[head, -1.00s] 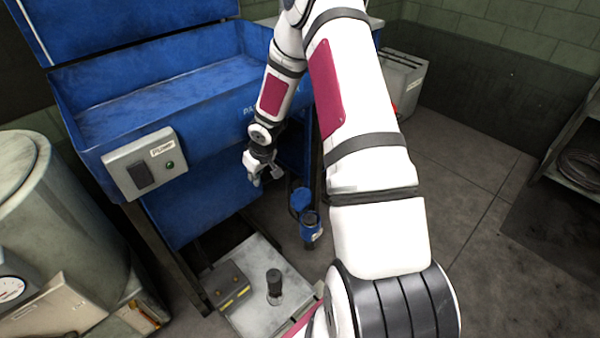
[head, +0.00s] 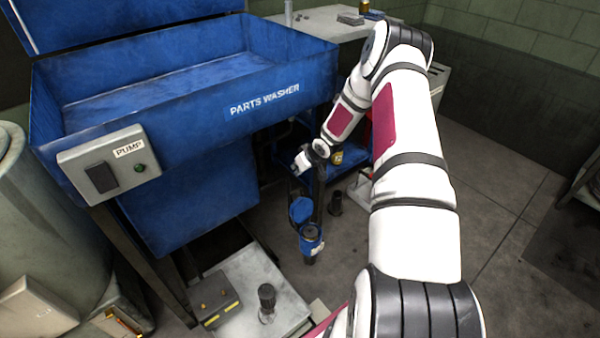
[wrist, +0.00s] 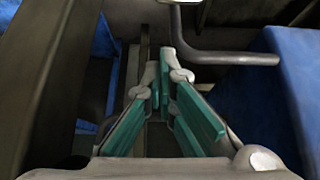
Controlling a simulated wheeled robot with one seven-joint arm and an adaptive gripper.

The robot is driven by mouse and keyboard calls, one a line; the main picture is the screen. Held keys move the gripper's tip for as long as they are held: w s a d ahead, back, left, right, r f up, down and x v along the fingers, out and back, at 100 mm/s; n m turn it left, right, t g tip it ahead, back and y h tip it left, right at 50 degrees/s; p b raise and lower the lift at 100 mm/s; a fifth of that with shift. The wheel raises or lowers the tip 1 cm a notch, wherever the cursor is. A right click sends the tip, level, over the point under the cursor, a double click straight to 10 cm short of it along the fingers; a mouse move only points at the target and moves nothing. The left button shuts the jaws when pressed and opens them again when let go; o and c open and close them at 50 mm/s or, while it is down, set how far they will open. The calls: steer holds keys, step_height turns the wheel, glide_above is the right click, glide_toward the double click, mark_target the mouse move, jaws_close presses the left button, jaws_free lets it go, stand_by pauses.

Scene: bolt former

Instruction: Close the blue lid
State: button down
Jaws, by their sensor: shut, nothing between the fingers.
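The blue lid (head: 100,18) of the parts washer stands raised above the back of the basin, at the top left of the head view. It is cut off by the picture's edge. The blue basin (head: 190,140) below it is open, with its inside showing. My gripper (head: 301,163) is in front of and below the basin's right end, well away from the lid. In the wrist view my gripper (wrist: 164,88) shows teal pads, its fingertips together with nothing held. The lid cannot be made out in the wrist view.
A pump switch box (head: 115,165) is on the basin's front. A grey bench (head: 325,22) stands behind. A bent grey bar (wrist: 220,57) crosses the wrist view near the fingertips. Open floor (head: 490,190) lies to the right.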

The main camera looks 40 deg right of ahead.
steer(key=b+x, duration=0.3)
steer(key=x, duration=0.6)
steer(key=shift+s+r+b, duration=0.1)
steer(key=shift+s+b, duration=0.25)
steer(key=shift+s, duration=0.7)
steer(key=shift+s+r+b, duration=0.15)
steer(key=shift+s+b, duration=0.2)
steer(key=shift+s, duration=0.7)
